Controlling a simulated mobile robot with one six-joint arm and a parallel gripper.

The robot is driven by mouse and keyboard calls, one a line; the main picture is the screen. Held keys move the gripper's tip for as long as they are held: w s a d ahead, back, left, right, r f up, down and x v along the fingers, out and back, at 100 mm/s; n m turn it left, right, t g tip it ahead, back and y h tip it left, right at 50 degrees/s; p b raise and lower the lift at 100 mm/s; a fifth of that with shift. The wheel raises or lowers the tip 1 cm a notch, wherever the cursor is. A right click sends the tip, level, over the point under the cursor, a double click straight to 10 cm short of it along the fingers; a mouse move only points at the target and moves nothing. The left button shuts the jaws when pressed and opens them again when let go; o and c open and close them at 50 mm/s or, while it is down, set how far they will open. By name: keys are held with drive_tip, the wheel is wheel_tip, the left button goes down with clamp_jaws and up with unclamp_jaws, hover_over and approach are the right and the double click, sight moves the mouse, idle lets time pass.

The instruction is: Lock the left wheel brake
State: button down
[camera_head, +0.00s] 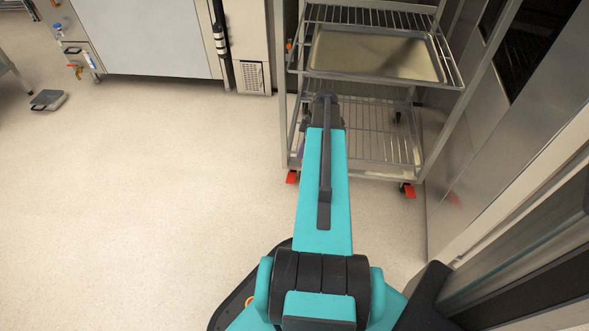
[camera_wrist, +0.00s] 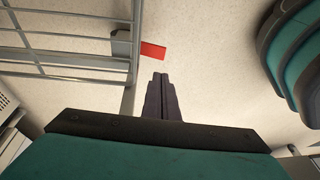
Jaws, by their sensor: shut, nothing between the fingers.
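The left wheel brake (camera_head: 292,177) is a small red pedal at the foot of the rack's front left post in the head view. A red pedal (camera_wrist: 153,50), by its position the same one, shows in the wrist view beside a grey metal part. My gripper (camera_wrist: 160,76) is shut and empty, with its dark fingers pointing at the pedal. A small gap shows between the fingertips and the pedal in the picture; the depth between them is unclear. In the head view my arm hides the fingers.
The wire-shelf rack (camera_head: 383,176) holds a metal tray (camera_head: 375,55) on its upper shelf. A second red pedal (camera_head: 408,190) is at its front right wheel. A steel oven front (camera_head: 480,130) stands close on the right.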

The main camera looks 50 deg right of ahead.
drive_tip(key=b, duration=0.5)
hover_over(291, 182)
drive_tip(key=d, duration=0.1)
drive_tip(key=f, duration=1.2)
drive_tip(key=shift+s, duration=0.3)
drive_tip(key=shift+s+a+f+b, duration=0.1)
drive_tip(key=shift+f+b, duration=0.35)
drive_tip(key=shift+f, duration=0.15)
drive_tip(key=shift+a, duration=0.45)
drive_tip(key=shift+d, duration=0.35)
drive_tip(key=shift+s+d, duration=0.15)
drive_tip(key=shift+s+f, duration=0.1)
